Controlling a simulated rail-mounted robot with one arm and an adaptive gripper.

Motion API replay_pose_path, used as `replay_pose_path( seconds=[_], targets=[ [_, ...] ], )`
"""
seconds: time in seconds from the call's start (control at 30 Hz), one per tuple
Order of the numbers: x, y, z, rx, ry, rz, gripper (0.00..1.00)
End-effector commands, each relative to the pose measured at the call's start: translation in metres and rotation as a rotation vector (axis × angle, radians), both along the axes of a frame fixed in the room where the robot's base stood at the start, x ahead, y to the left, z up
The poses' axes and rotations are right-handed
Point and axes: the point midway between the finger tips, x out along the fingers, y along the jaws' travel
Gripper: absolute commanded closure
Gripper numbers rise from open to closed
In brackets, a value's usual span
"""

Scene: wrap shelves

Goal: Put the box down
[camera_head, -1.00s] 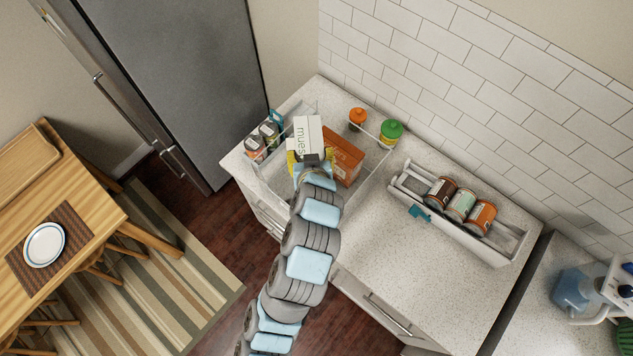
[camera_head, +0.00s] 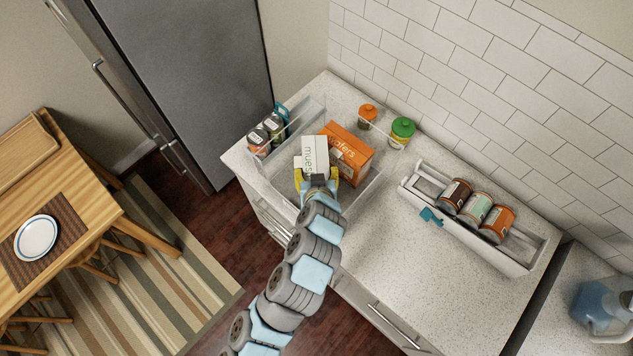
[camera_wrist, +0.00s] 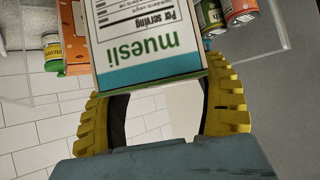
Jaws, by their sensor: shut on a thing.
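The white muesli box (camera_head: 314,152) is held in my gripper (camera_head: 318,182) over the front part of a clear bin (camera_head: 364,194) on the counter. It also shows in the wrist view (camera_wrist: 150,45), its printed face between the two yellow fingers of my gripper (camera_wrist: 155,85). An orange wafers box (camera_head: 350,152) is in the clear bin, just right of and behind the muesli box. The underside of the muesli box is hidden, so I cannot tell whether it touches the bin floor.
Several cans (camera_head: 259,140) stand at the bin's left. An orange-lidded jar (camera_head: 367,115) and a green-lidded jar (camera_head: 402,130) stand behind it. A white rack (camera_head: 522,255) with three cans is at right. The counter between (camera_head: 410,250) is clear.

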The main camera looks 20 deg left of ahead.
Motion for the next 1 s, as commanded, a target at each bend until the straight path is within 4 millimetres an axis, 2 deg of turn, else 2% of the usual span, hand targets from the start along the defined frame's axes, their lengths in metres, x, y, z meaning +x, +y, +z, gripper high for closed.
replay_pose_path(
  seconds=[0.1, 0.37, 0.7, 0.9, 0.93, 1.0],
  targets=[
    [0.0, -0.001, -0.011, 0.001, 0.0, -0.002, 0.67],
    [0.001, -0.001, -0.021, 0.001, -0.002, -0.003, 0.67],
    [0.001, -0.001, -0.053, 0.003, -0.001, -0.003, 0.67],
    [0.0, 0.0, -0.055, 0.001, -0.002, -0.001, 0.67],
    [0.0, 0.0, -0.056, 0.001, -0.001, -0.001, 0.24],
    [0.0, 0.0, -0.056, 0.001, -0.001, -0.001, 0.04]
  ],
)
